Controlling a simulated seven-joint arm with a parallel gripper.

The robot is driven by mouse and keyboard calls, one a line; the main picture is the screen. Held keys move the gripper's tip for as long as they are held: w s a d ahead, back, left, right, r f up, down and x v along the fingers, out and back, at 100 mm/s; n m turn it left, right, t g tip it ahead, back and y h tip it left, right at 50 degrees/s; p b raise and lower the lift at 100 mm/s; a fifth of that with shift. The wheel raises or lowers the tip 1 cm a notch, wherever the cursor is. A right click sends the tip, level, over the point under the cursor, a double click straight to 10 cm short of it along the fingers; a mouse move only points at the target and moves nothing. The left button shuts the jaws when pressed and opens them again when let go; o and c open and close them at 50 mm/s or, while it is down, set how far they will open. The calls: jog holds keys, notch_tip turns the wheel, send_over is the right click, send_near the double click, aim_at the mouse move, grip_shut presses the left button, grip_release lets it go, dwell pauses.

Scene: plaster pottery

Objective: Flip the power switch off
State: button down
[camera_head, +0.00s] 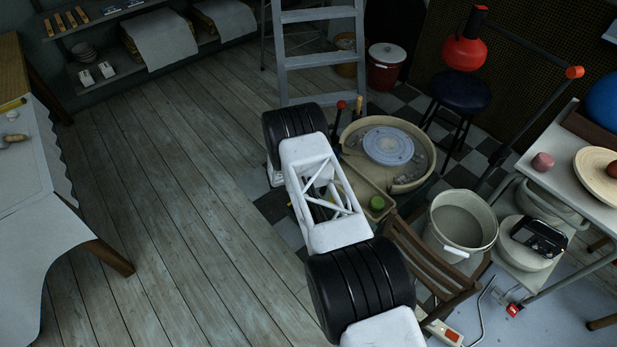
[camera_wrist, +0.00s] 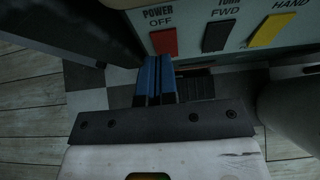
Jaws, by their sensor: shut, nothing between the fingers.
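In the wrist view a pale control panel (camera_wrist: 190,50) runs along the top. It bears a red switch (camera_wrist: 163,42) under the words POWER OFF. My gripper (camera_wrist: 158,60) has blue fingers, shut together with nothing between them. Their tips are just below the red switch in the picture; I cannot tell whether they touch it. In the head view the pottery wheel (camera_head: 388,145) stands beyond my arm. My arm hides the gripper and the switches there.
A black switch (camera_wrist: 218,36) marked FWD and a yellow switch (camera_wrist: 270,30) marked HAND sit right of the red one. A wooden chair (camera_head: 428,258), a bucket (camera_head: 462,222) and a stepladder (camera_head: 320,62) stand around the wheel. Open plank floor (camera_head: 170,200) lies left.

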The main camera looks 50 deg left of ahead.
jog(key=w+r+v, duration=0.1)
jog(key=v, duration=0.9)
jog(key=shift+s+r, duration=0.2)
dwell(0.6)
